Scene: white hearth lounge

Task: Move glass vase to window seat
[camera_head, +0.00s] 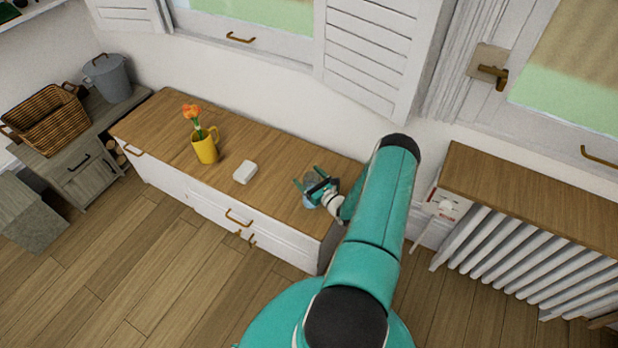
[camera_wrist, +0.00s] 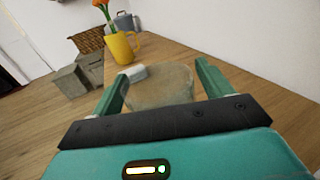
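The glass vase (camera_wrist: 160,86) is see-through and sits between the two fingers of my gripper (camera_wrist: 164,82) in the wrist view. It nearly fills the gap, and I cannot tell whether both fingers press on it. In the head view the vase (camera_head: 311,201) shows as a small bluish shape under my gripper (camera_head: 312,182), partly hidden by it. The vase is at the right end of the wooden-topped window seat (camera_head: 270,165). Whether its base touches the seat top is hard to see.
A yellow jug (camera_head: 205,147) with orange flowers and a small white block (camera_head: 245,172) stand on the seat, left of the vase. A wicker basket (camera_head: 45,120) and a grey pot (camera_head: 107,76) are at far left. A radiator (camera_head: 530,255) is at right.

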